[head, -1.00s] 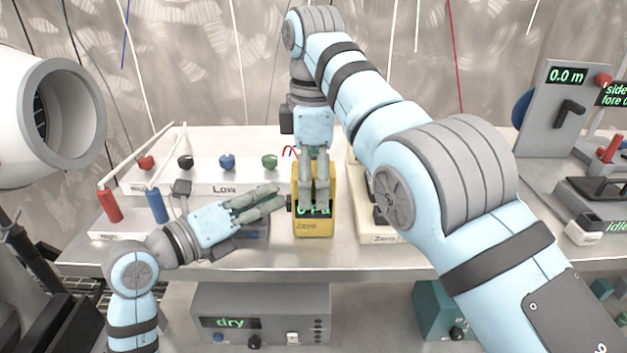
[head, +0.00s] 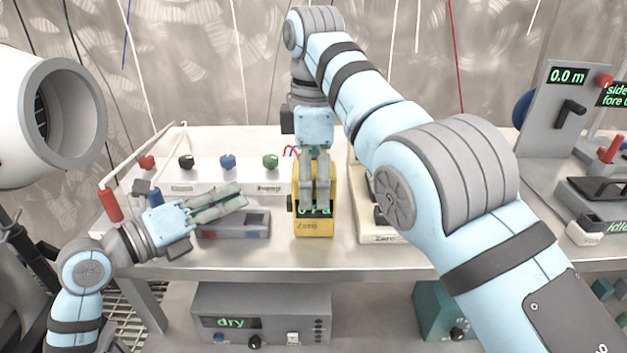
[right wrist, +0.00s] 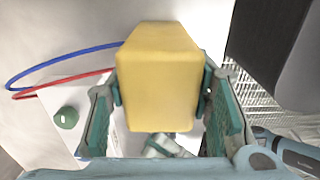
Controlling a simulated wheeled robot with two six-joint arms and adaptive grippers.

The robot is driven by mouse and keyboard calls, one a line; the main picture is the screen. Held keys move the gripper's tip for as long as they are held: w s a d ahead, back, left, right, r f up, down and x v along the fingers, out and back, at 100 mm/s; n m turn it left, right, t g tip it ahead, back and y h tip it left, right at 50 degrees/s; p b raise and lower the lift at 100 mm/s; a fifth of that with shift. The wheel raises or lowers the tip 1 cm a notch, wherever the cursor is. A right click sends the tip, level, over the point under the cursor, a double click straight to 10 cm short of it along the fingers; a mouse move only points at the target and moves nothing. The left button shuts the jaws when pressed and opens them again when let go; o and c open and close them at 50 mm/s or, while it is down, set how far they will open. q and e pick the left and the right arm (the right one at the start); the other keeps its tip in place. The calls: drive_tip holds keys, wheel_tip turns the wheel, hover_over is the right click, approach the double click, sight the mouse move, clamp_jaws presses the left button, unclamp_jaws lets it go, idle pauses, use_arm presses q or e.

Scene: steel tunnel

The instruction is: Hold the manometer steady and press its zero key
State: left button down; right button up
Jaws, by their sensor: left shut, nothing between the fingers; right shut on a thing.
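The yellow manometer (head: 314,228) stands on the bench in the middle of the head view, with a green display partly hidden by my fingers and a Zero label low on its front. My right gripper (head: 317,200) comes down from above and is shut on it. In the right wrist view the manometer's yellow body (right wrist: 160,80) sits between the two fingers of my right gripper (right wrist: 163,98). My left gripper (head: 242,194) is shut and empty, left of the manometer and apart from it, pointing right. I cannot make out the zero key clearly.
A grey tray (head: 262,224) with coloured pieces lies below my left gripper. A white panel (head: 215,178) with several coloured knobs stands behind. A second Zero-labelled cream box (head: 370,236) is right of the manometer. Red and blue hoses (right wrist: 60,75) run beside it.

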idle(0.4)
drive_tip(key=o, duration=1.4)
drive_tip(key=shift+c, duration=0.2)
